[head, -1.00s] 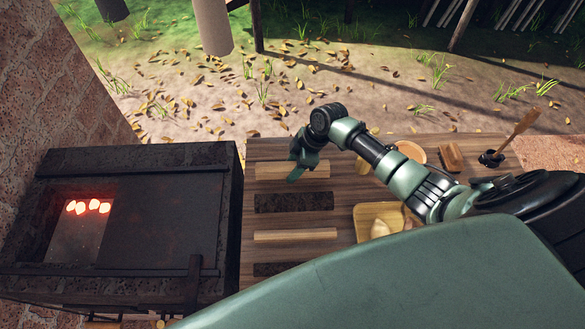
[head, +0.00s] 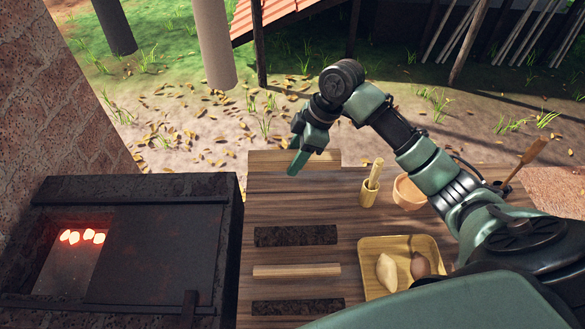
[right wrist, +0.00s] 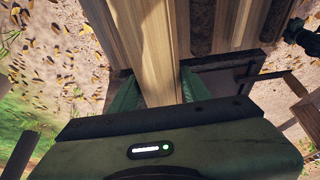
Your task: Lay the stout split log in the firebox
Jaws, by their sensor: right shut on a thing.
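My right gripper (head: 300,162) is shut on a stout pale split log (head: 330,157). The log appears held above the far left end of the wooden table; the exact gap is hard to tell. In the right wrist view the same log (right wrist: 155,40) runs between the two green fingers of my gripper (right wrist: 158,92). The firebox is a dark stove (head: 150,240) left of the table. Its top opening (head: 62,270) shows glowing embers (head: 83,236) inside. My left gripper is not in view.
On the table (head: 350,215) lie a dark log (head: 295,235), a thin pale stick (head: 296,270) and another dark log (head: 298,306). A tray (head: 375,244) with root-like items, a cup (head: 369,196) and a bowl (head: 408,192) stand to the right. A brick wall (head: 60,120) rises behind the stove.

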